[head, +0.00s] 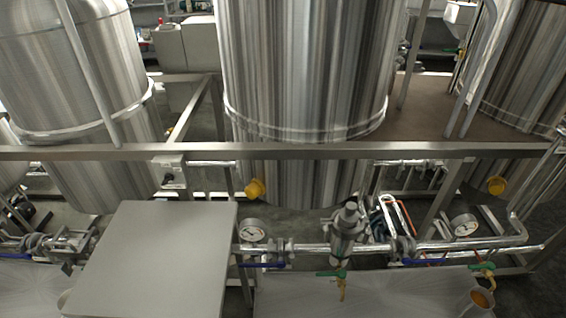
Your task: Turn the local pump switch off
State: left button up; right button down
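Neither of my grippers shows in the head view, and nothing is seen touching the switch.
A flat grey panel (152,262) stands in front of and below the switch. A long metal rail (320,150) crosses before the steel tanks (305,80). Pipes with gauges (251,231), blue-handled valves (428,261) and a green-handled tap (331,273) run below.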

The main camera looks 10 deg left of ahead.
aim_at(169, 178)
jog(key=z, duration=1.3)
jog(key=k, duration=0.95)
jog(key=u, duration=0.9)
jog(key=i, duration=0.55)
jog(key=u, duration=0.05)
